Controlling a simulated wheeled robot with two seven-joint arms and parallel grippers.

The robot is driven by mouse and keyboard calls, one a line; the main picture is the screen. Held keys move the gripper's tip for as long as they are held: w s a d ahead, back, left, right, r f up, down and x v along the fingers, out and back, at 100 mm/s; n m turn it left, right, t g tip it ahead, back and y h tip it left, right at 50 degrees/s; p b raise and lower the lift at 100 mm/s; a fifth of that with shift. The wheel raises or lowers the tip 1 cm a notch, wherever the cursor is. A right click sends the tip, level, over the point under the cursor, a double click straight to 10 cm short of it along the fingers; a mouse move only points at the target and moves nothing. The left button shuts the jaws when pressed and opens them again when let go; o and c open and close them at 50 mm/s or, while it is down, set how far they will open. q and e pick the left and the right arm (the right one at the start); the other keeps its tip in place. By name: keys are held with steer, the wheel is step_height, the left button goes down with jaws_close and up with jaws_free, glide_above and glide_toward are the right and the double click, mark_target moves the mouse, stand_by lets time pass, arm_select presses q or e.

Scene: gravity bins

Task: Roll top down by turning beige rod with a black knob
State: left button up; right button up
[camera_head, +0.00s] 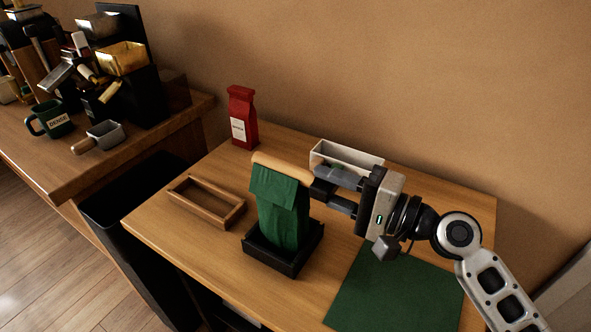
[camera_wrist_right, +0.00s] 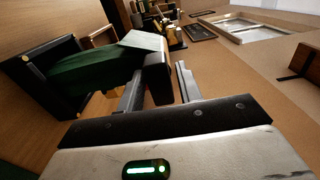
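A green bag (camera_head: 283,215) stands upright in a black square holder (camera_head: 268,262) on the wooden table, and its top flap hangs over the front. The beige rod (camera_head: 281,166) lies across the bag's top edge. My right gripper (camera_head: 328,196) is at the rod's right end, its fingers pointing left towards the bag. In the right wrist view the black knob (camera_wrist_right: 157,78) sits between the two fingers. A narrow gap seems to show beside the right-hand finger, so the gripper looks open around the knob. In the head view the knob is mostly hidden. My left gripper is out of view.
A red bag (camera_head: 242,118) stands at the back. An empty wooden frame (camera_head: 207,201) lies left of the holder. A pale open box (camera_head: 345,158) is just behind my right gripper. A green mat (camera_head: 395,290) lies at the front right. A cluttered counter (camera_head: 100,165) is at the left.

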steer(key=m+p, duration=0.1)
steer(key=p, duration=0.1)
steer(key=m+p, duration=0.1)
steer(key=m, duration=0.1)
steer(key=shift+r+m+p, duration=0.3)
steer(key=shift+p, duration=0.05)
steer(key=shift+f+m, duration=0.15)
steer(key=shift+m, duration=0.65)
steer(key=shift+f+m, duration=0.15)
steer(key=shift+m, duration=0.75)
steer(key=m, duration=0.4)
steer(key=shift+m, duration=1.5)
steer(key=o, duration=1)
